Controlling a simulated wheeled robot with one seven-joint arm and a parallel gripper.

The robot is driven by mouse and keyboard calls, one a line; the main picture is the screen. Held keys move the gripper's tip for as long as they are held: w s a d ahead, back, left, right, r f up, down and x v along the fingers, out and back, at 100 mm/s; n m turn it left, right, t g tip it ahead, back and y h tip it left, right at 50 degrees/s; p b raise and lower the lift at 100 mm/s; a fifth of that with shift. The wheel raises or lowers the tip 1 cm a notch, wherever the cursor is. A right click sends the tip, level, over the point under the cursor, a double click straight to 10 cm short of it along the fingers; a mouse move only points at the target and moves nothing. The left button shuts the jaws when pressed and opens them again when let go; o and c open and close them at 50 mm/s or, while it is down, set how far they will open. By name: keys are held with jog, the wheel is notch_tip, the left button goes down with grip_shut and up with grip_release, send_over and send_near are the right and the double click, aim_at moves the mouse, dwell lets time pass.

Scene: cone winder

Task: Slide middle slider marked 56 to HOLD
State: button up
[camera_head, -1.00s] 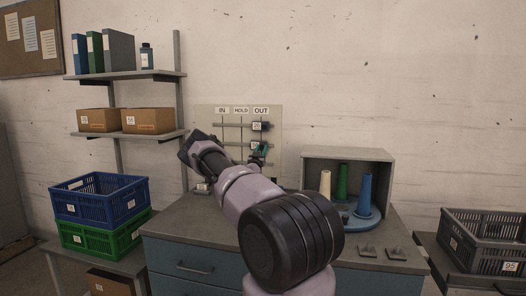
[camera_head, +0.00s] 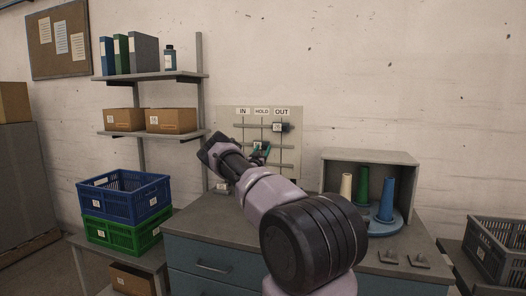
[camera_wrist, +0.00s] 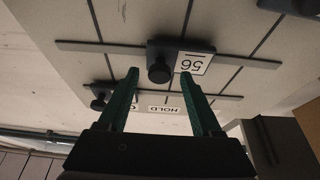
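The slider marked 56 (camera_wrist: 194,63) sits on the middle rail of the board (camera_head: 291,162). In the wrist view, where its number is upside down, its dark body lies over the middle vertical line, the HOLD line. In the head view the slider (camera_head: 262,145) is below the HOLD label (camera_head: 262,111). My gripper (camera_wrist: 160,74) is at the slider, with its green fingers apart on either side of the round black knob (camera_wrist: 159,70). A gap shows left of the knob; contact on the right side is unclear. The gripper also shows in the head view (camera_head: 261,153).
The upper slider (camera_head: 281,127) is at the OUT label (camera_head: 281,112). Another slider (camera_wrist: 292,6) shows at the wrist view's top right. A cabinet (camera_head: 369,157) with several cones stands right of the board. Shelves (camera_head: 150,76) and crates (camera_head: 124,195) are at the left.

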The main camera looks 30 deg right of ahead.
jog(key=v, duration=1)
jog(key=shift+s+a+f, duration=0.15)
jog(key=shift+s+a, duration=0.05)
jog(key=shift+s, duration=0.1)
